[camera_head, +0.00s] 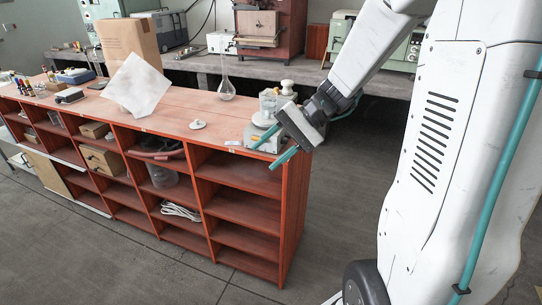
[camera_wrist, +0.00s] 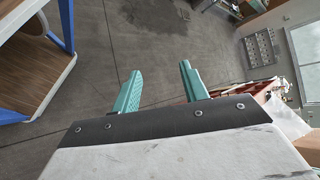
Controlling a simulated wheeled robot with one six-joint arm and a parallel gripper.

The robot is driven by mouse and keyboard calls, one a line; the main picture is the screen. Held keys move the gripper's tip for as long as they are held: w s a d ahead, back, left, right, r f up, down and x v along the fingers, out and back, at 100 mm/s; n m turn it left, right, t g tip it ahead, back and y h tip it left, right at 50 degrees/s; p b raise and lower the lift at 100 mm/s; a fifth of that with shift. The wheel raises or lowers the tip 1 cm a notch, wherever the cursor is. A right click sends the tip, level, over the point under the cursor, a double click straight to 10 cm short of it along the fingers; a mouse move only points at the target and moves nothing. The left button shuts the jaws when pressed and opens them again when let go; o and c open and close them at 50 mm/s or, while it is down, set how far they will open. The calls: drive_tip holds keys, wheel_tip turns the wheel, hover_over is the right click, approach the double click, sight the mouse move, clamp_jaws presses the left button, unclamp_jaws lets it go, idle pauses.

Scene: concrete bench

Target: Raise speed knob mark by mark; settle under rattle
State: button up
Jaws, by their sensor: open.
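The shelf unit (camera_head: 237,207) has open compartments. On its top are a white lid-like disc (camera_head: 198,125), a glass flask (camera_head: 226,90), a tilted white sheet (camera_head: 137,86) and a cardboard box (camera_head: 128,42). A grey bench (camera_head: 300,76) with machines stands behind. The floor in front is clear.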

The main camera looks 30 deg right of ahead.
drive_tip(key=shift+s+a+r+n+g+h, duration=0.25)
drive_tip(key=shift+s+a+n+g+h, duration=0.2)
drive_tip(key=shift+s, duration=0.35)
drive_tip(key=shift+s+a+r+n+g+h, duration=0.3)
drive_tip(key=shift+s+a, duration=0.25)
drive_tip(key=shift+s, duration=0.25)
idle(1.6)
drive_tip(key=m+t+y, duration=0.1)
drive_tip(key=m+t, duration=1.3)
drive_tip(key=t, duration=0.1)
approach(285, 141)
drive_tip(key=w, duration=0.1)
drive_tip(key=x, duration=0.7)
drive_tip(key=shift+w+d+f, duration=0.2)
drive_tip(key=shift+d+f, duration=0.05)
drive_tip(key=shift+f, duration=0.15)
